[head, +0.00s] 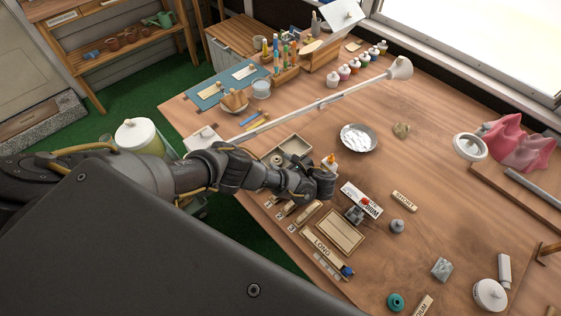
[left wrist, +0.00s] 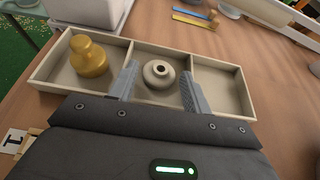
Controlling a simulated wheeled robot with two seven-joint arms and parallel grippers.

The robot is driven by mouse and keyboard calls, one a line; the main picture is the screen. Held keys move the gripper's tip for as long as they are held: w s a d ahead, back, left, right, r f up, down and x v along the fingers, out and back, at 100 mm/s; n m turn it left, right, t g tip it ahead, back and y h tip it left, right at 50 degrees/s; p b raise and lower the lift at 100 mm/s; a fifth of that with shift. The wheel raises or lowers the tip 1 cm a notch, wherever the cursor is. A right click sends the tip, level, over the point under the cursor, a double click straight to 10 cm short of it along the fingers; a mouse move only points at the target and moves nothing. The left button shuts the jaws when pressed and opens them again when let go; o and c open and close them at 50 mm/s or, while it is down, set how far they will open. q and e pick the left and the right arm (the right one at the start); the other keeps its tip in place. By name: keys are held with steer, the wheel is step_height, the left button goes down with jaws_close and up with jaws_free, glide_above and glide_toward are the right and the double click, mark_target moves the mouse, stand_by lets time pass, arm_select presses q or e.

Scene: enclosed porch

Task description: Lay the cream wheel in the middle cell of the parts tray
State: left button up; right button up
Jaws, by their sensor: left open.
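The cream parts tray (left wrist: 223,67) has three cells in a row and fills the upper part of the left wrist view. The cream wheel (left wrist: 158,75), a round ring with a dark centre hole, lies flat in the middle cell. A gold knob-shaped piece (left wrist: 88,57) stands in the left cell, and the right cell is empty. My left gripper (left wrist: 160,82) is open, with one finger on each side of the wheel and visible gaps between. In the head view the tray (head: 294,144) is partly hidden behind my left arm. My right gripper is not in view.
A wooden slatted tray (head: 338,232) and a LONG label block (head: 322,247) lie near the table's front edge.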

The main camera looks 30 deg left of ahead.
arm_select(q)
steer(key=p+v, duration=0.1)
steer(key=v, duration=0.4)
steer(key=shift+d+r, duration=0.25)
steer(key=shift+d, duration=0.1)
steer(key=shift+s+d+r, duration=0.1)
steer(key=shift+s+d, duration=0.15)
steer(key=shift+d, duration=0.2)
steer(key=shift+w+a, duration=0.1)
